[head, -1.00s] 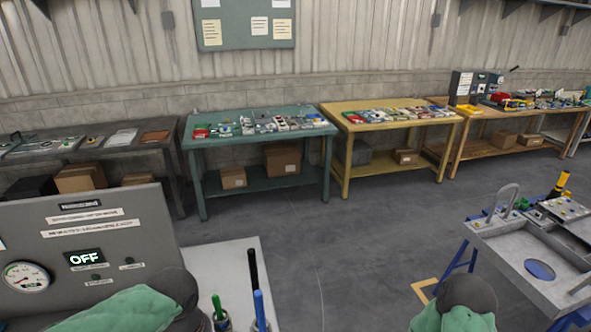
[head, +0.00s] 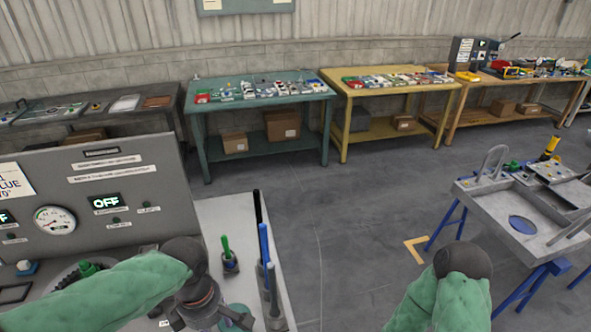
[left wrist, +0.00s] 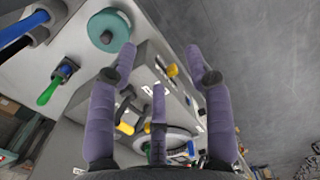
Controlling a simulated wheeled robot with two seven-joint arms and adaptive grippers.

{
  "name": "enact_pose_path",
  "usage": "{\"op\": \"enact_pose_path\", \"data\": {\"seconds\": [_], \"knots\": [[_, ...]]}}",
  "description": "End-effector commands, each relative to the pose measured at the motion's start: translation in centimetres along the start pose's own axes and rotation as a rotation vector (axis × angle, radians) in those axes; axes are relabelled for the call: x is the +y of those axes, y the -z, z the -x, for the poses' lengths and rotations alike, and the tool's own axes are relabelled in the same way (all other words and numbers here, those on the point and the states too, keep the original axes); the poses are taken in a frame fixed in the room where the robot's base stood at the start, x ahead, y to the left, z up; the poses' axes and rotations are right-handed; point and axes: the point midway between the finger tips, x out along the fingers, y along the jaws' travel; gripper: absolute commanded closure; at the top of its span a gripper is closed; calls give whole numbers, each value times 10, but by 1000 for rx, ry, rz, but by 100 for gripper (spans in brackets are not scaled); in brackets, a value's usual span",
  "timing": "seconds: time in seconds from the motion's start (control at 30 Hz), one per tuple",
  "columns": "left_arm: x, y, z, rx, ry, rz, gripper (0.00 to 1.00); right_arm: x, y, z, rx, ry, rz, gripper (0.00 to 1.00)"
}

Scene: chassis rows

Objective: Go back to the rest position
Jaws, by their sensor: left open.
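My left gripper (left wrist: 160,62) is open in the left wrist view, with its purple fingers spread and nothing between them. Past the fingers lie the grey bench equipment and a round teal piece (left wrist: 109,29); the gripper appears apart from them. In the head view my left arm, in a green sleeve, reaches in from the lower left over the bench.
A grey panel (head: 100,165) with gauges and an OFF display stands at the left. Green-, blue- and black-handled tools stand in holders beside it; the green one (head: 228,252) is nearest my left arm. A grey tray stand (head: 537,240) is at the right. Open floor (head: 345,240) lies between.

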Motion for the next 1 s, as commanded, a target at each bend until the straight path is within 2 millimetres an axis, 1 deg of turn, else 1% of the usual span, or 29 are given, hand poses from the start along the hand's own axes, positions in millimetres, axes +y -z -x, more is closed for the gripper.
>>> {"op": "enact_pose_path", "data": {"seconds": [0.23, 0.37, 0.47, 0.5, 0.7, 0.83, 1.0], "knots": [[10, -11, -32, -40, 23, -137, 49, 0, -1, 0, -2, 0, 0, 52], [17, -18, -57, -75, 34, -237, 49, 0, -1, 0, -2, 0, 0, 52], [22, -25, -84, -111, 40, -340, 49, 0, -1, 0, -2, 0, 0, 52], [23, -28, -97, -129, 43, -387, 49, 0, -1, 0, -2, 0, 0, 52], [27, -39, -161, -215, 24, -615, 49, 0, -1, 0, -2, 0, 0, 52], [24, -44, -202, -262, -3, -750, 49, 0, -1, 0, -2, 0, 0, 52], [14, -46, -251, -304, -50, -910, 49, 0, -1, 0, -2, 0, 0, 52]]}}
